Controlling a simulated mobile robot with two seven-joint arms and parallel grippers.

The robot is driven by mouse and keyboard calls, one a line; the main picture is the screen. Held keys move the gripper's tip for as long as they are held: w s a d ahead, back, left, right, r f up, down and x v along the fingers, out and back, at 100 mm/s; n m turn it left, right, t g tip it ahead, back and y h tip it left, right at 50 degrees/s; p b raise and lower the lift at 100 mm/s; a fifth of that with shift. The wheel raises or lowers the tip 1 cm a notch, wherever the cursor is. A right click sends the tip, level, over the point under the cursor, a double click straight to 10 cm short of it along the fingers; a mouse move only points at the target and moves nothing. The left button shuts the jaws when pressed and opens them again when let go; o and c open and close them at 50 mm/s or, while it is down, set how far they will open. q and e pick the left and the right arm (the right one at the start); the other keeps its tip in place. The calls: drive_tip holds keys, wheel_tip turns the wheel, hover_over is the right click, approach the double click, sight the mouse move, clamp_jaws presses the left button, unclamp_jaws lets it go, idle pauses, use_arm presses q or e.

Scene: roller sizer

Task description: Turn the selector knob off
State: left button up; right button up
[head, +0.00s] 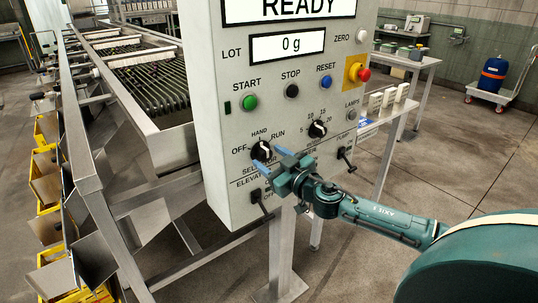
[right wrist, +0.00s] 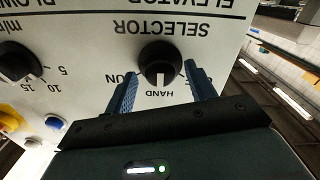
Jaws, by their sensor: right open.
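The selector knob (head: 262,150) is a round black knob on the lower left of the white control panel, under the labels OFF, HAND and RUN. In the right wrist view the knob (right wrist: 161,62) appears upside down, and its white mark points at HAND. My right gripper (head: 266,157) is open in front of the panel. Its two blue fingers stand on either side of the knob, with a visible gap on each side in the right wrist view. Part of the knob is hidden by the gripper in the head view. My left gripper is not in view.
A second black knob (head: 317,129) sits to the right, and black toggle levers (head: 262,205) (head: 345,158) stick out below. Green start (head: 250,102), black stop (head: 291,91) and blue reset (head: 327,82) buttons and a red emergency button (head: 364,74) are above.

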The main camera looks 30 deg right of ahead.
drive_tip(key=shift+w, duration=0.55)
drive_tip(key=shift+c, duration=0.3)
drive_tip(key=c, duration=0.9)
